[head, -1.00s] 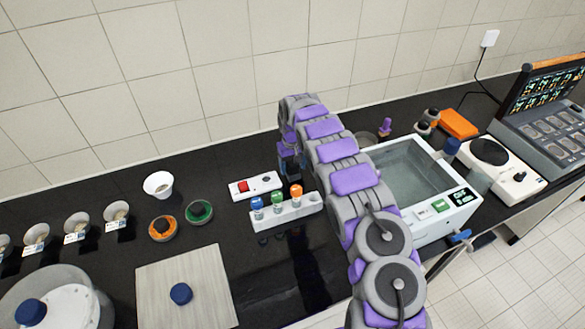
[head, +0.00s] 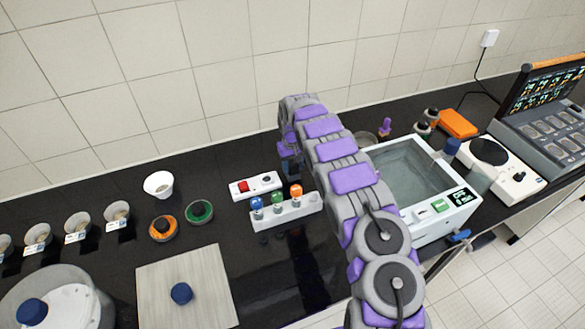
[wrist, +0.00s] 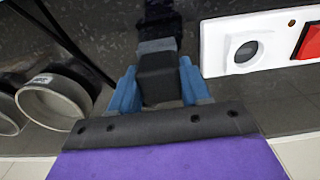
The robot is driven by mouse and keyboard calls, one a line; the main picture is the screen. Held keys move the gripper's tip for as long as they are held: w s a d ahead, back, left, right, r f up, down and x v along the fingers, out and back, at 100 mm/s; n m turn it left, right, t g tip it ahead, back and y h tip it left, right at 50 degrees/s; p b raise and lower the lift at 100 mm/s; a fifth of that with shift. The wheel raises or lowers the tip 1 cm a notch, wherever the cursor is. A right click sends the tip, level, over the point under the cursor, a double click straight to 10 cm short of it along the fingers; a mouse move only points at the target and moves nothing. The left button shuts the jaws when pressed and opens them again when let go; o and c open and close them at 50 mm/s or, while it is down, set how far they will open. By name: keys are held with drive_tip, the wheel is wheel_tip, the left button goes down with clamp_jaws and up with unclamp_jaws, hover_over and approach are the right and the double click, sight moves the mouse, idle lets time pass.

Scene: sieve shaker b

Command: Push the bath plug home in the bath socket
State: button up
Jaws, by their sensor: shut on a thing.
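The bath plug (wrist: 160,78) is a dark block between the blue fingers of my gripper (wrist: 158,88) in the wrist view. My gripper is shut on it. The bath socket is a dark round recess (wrist: 245,52) in a white strip, to the right of the plug in the wrist view. The plug is apart from the socket. In the head view the white strip (head: 262,190) lies on the dark bench, with the socket (head: 267,180) at its right end. My gripper (head: 288,165) is just right of that end; its fingertips and the plug are hard to make out there.
A red switch (head: 243,187) sits beside the socket. A white rack (head: 300,208) with blue, green and orange-topped bottles stands just in front of the strip. A water bath (head: 425,225) stands right of my arm. A white funnel (head: 158,184) is at the left.

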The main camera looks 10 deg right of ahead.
sight(292, 163)
clamp_jaws()
drive_tip(key=shift+r, duration=0.15)
drive_tip(key=shift+r+p, duration=1.1)
drive_tip(key=shift+r, duration=1.8)
drive_tip(key=shift+r+p, duration=0.65)
drive_tip(key=shift+r, duration=0.85)
